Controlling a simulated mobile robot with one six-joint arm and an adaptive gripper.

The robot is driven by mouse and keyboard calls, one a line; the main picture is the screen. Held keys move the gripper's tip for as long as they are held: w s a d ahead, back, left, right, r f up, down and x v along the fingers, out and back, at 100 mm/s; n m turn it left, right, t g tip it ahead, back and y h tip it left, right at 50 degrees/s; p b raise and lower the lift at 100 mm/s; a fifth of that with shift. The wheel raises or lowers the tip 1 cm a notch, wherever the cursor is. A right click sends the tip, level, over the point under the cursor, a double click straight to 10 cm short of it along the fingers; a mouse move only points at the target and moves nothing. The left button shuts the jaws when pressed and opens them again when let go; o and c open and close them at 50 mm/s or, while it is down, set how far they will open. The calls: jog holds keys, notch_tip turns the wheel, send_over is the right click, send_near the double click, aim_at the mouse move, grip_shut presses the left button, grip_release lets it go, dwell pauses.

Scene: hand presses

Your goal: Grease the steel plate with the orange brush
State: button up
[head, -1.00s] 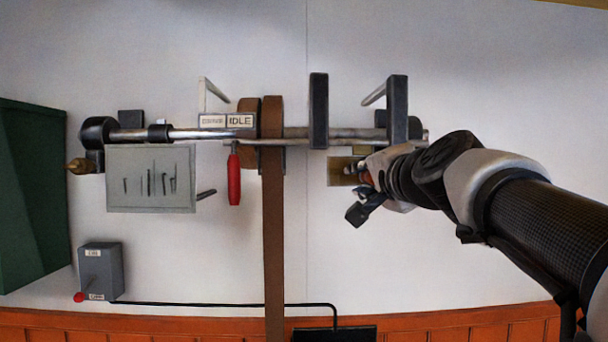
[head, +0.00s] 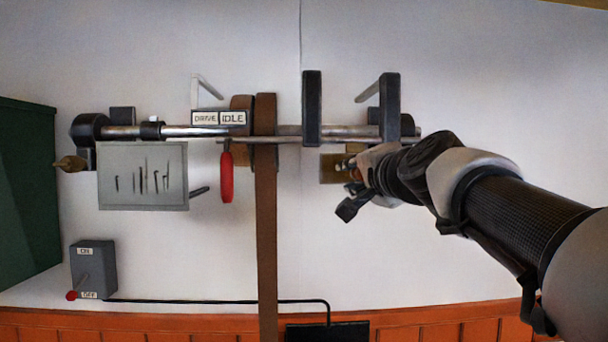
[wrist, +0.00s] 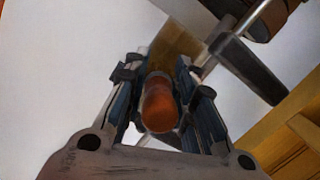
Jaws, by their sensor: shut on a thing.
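My gripper (head: 352,190) is in front of the wall, below the right end of the shaft. In the wrist view its fingers (wrist: 160,85) are shut around an orange-brown rounded handle (wrist: 158,105), seen nearly end-on. No bristles show, so I cannot confirm that it is the orange brush. A brass-coloured plate (head: 332,168) lies just left of the gripper; the wrist view shows it beyond the handle (wrist: 180,42). I cannot tell whether handle and plate are joined. I see no clear steel plate; a grey panel with dark marks (head: 142,200) hangs at left.
A steel shaft (head: 190,131) runs along the wall, with black brackets (head: 312,110) and a brown belt (head: 266,220). A red handle (head: 227,178) hangs beside a DRIVE/IDLE sign (head: 219,118). A grey switch box (head: 95,262) is at lower left. The wall below the gripper is clear.

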jog(key=shift+w, duration=0.9)
jog(key=shift+d+f+b, duration=0.1)
jog(key=shift+d+b, duration=0.55)
jog(key=shift+d, duration=0.25)
jog(key=shift+d+b, duration=1.15)
jog(key=shift+d, duration=1.7)
jog(key=shift+a+r+p, duration=0.2)
jog(key=shift+a+p, duration=1.25)
jog(key=shift+a, duration=2.35)
jog(key=shift+d+r+p, duration=0.1)
jog(key=shift+r+p, duration=0.2)
jog(key=shift+r, duration=0.1)
jog(key=shift+d+f+b, duration=0.2)
jog(key=shift+d+b, duration=0.4)
jog(key=shift+d, duration=0.05)
jog(key=d+b, duration=0.2)
jog(key=d, duration=0.4)
